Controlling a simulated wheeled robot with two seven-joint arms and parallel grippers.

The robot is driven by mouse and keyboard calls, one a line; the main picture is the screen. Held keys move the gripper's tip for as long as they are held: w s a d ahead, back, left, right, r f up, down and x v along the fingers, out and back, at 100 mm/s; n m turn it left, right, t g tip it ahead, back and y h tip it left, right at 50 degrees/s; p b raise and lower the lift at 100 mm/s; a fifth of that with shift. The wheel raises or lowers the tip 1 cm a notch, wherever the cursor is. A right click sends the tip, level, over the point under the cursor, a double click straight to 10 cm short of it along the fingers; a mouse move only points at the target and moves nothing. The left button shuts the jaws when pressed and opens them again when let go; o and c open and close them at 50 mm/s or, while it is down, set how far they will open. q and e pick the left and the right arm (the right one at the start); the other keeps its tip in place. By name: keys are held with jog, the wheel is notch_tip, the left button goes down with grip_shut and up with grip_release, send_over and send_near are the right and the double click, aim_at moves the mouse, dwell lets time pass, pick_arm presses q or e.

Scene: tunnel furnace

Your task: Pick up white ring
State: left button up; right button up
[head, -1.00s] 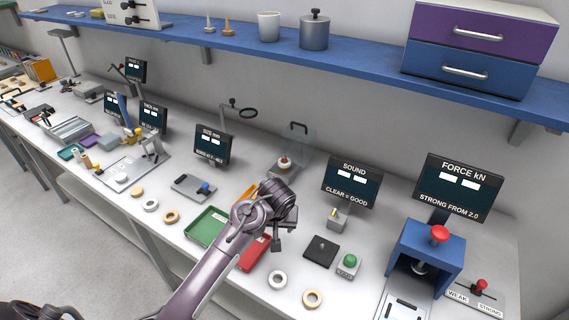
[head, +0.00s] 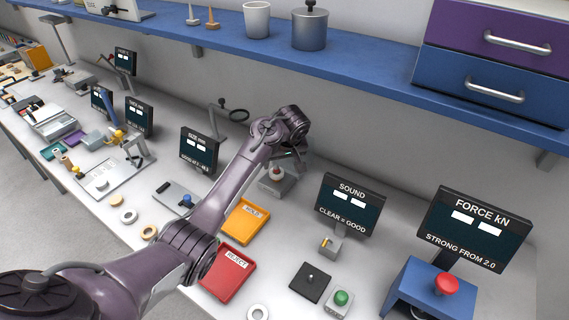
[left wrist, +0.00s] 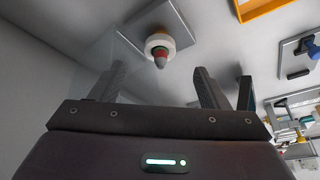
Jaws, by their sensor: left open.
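In the head view the same fixture (head: 284,185) stands near the back wall, with the ring (head: 276,175) partly behind my arm. My left gripper (left wrist: 160,84) is open and empty, with its two fingers pointing toward the ring and apart from it. In the head view the left gripper (head: 293,158) is above the fixture, its fingers partly hidden. Other white rings lie at the front edge (head: 258,312) and at the left (head: 128,217).
A clear cover panel shows faintly beside the plate in the left wrist view. A yellow tray (head: 246,222) and a red REJECT tray (head: 229,273) lie in front of the fixture. The SOUND display (head: 350,204) stands to the right. The blue shelf (head: 370,62) hangs above.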

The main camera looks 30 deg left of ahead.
aim_at(278, 170)
pick_arm(q)
jog(key=x, duration=0.1)
jog(key=p+x, duration=0.1)
jog(key=x, duration=0.1)
jog(key=shift+s+a, duration=0.1)
jog(key=shift+a, duration=0.15)
jog(key=x, duration=0.4)
jog(key=shift+w, duration=0.25)
jog(key=c, duration=1.1)
pick_arm(e)
jog(key=shift+s+a+r, duration=0.1)
jog(key=shift+s+r, duration=0.25)
jog(key=shift+s, duration=0.25)
jog(key=shift+s+a+r, duration=0.1)
jog(key=shift+s+r, duration=0.25)
jog(key=shift+s, duration=0.2)
